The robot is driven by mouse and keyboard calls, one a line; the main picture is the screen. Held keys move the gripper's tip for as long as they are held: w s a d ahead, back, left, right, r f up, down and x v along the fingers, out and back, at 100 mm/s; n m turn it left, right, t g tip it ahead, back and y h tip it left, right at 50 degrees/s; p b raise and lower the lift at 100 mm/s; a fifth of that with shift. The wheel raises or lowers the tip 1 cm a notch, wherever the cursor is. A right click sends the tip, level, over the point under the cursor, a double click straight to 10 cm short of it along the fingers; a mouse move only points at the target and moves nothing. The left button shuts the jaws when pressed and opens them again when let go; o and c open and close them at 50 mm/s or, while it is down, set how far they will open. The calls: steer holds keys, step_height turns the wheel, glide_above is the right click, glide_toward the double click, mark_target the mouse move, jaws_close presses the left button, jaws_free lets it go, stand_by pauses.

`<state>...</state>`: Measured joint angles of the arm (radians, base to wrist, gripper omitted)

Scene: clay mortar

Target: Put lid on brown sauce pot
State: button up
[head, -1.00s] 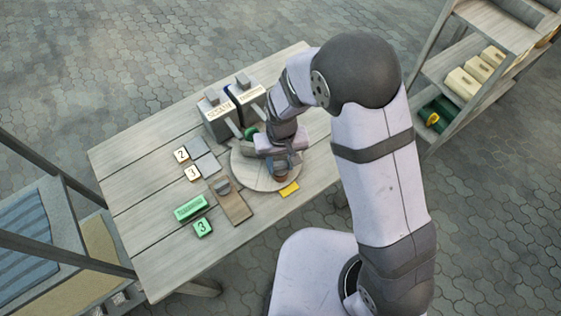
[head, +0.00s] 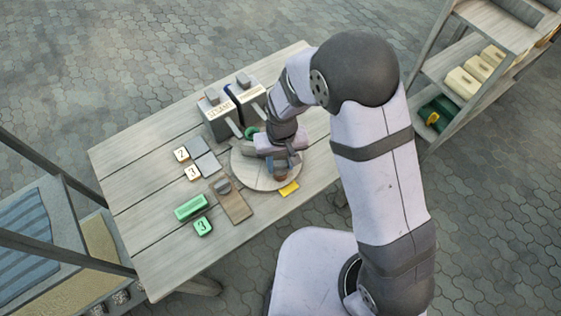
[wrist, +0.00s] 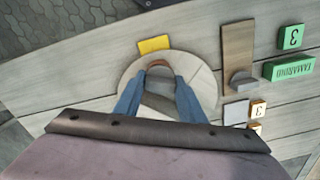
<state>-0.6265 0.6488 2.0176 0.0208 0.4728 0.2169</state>
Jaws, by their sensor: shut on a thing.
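The brown sauce pot (head: 281,174) stands on the round board, mostly hidden under my gripper. In the wrist view its brown rim (wrist: 159,66) shows as an arc just beyond the fingertips. My gripper (head: 283,164) is low over the round board, right at the pot. Its two blue fingers (wrist: 158,92) are shut on a grey piece (wrist: 160,103), which looks like the lid. The fingers hide most of it, and I cannot tell whether it touches the pot.
The round board (head: 246,174) lies on the wooden table (head: 150,240). A yellow block (head: 289,188) is at its front edge. A brown board (head: 236,207) with a grey knob, green blocks (head: 191,207) and numbered tiles (head: 181,154) lie left. Labelled grey boxes (head: 217,117) stand behind.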

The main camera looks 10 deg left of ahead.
steer(key=shift+f, duration=0.45)
stand_by(0.8)
steer(key=o, duration=1.6)
steer(key=shift+r, duration=0.15)
steer(key=shift+r+p, duration=2.9)
steer(key=shift+r, duration=0.5)
step_height(320, 180, up, 5)
steer(key=p, duration=0.4)
